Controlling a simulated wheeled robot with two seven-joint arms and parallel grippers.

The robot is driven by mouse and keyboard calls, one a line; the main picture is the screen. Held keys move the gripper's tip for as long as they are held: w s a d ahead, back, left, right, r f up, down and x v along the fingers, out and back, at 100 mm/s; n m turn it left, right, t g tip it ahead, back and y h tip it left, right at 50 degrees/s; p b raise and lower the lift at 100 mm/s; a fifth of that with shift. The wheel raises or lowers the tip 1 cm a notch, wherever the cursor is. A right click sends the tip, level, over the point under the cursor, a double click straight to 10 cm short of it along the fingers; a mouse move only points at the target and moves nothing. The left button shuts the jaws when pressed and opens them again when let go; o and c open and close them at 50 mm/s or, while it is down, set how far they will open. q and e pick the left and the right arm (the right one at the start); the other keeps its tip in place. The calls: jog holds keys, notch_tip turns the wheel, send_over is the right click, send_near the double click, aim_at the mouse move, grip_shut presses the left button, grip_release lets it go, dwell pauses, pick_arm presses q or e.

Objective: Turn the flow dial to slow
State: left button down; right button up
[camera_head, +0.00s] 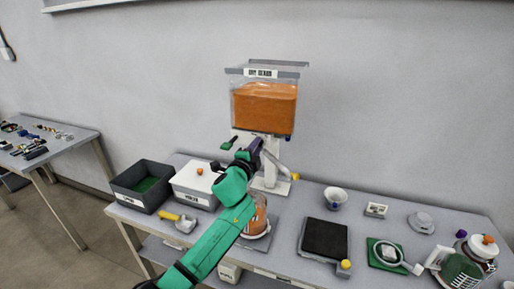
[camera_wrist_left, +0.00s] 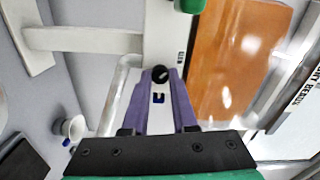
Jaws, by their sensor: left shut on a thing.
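The dispenser (camera_head: 264,106) is a clear box of orange liquid on a white stand at the back of the table. In the left wrist view its orange tank (camera_wrist_left: 232,60) fills the right side. The flow dial (camera_wrist_left: 160,74) is a small round black knob with a light pointer mark on the white stand. My left gripper (camera_head: 256,146) reaches up to the stand from the front. In the wrist view its purple fingers (camera_wrist_left: 161,88) are shut on the dial, one on each side. The dial is hidden behind the gripper in the head view.
A white box (camera_head: 195,184), a dark bin (camera_head: 143,184) and a yellow-handled tool (camera_head: 178,220) are at left. A black pad (camera_head: 325,238) and a white cup (camera_head: 335,197) are at right. A jar stands under my arm.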

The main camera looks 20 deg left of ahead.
pick_arm(q)
jog(key=shift+f, duration=0.1)
jog(key=c, duration=0.7)
grip_release()
